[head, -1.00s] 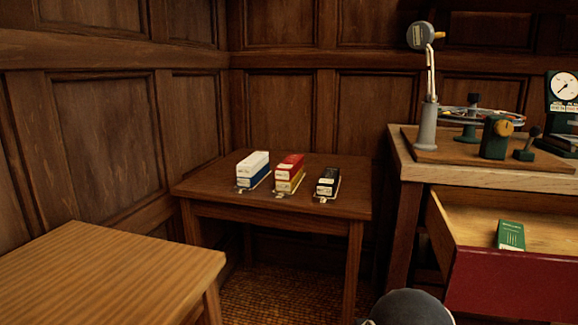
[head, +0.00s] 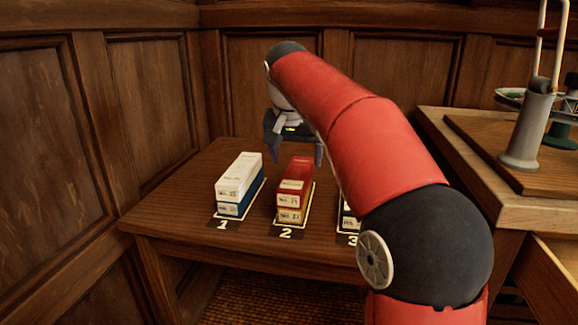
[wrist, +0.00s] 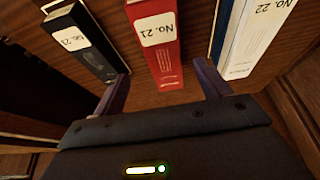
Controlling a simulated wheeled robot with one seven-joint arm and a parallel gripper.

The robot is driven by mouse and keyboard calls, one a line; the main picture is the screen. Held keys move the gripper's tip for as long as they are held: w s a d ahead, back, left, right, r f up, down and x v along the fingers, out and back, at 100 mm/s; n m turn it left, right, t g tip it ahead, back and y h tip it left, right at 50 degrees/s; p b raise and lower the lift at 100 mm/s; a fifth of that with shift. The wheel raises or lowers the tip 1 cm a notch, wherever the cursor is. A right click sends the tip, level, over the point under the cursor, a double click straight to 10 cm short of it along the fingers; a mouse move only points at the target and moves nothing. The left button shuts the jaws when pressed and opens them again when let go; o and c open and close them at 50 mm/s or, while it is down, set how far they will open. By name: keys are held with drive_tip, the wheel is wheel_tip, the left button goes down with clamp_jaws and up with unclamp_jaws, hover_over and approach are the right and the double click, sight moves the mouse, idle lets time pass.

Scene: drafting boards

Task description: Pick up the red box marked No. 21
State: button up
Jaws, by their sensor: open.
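The red box (head: 296,172) lies on top of a yellow box (head: 290,214) at the place marked 2 on the small dark table (head: 165,200). In the wrist view the red box (wrist: 158,60) shows a white label reading No. 21. My gripper (head: 294,152) is open and empty, above and behind the far end of the red box in the head view. In the wrist view my gripper (wrist: 163,80) has its fingers apart, one to either side of the red box's line. They do not appear to touch it.
A white box (head: 240,172), marked No. 22 in the wrist view, sits on a blue box (head: 229,209) at place 1. A black box (wrist: 80,38) stands on the red box's other side; my arm mostly hides it in the head view. A workbench (head: 470,200) is at right.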

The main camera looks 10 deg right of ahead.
sight(297, 173)
drive_tip(key=shift+w, duration=0.6)
drive_tip(key=shift+w+f, duration=0.25)
drive_tip(key=b+x, duration=0.1)
drive_tip(key=x, duration=0.6)
drive_tip(key=shift+s, duration=0.1)
drive_tip(key=c, duration=1.2)
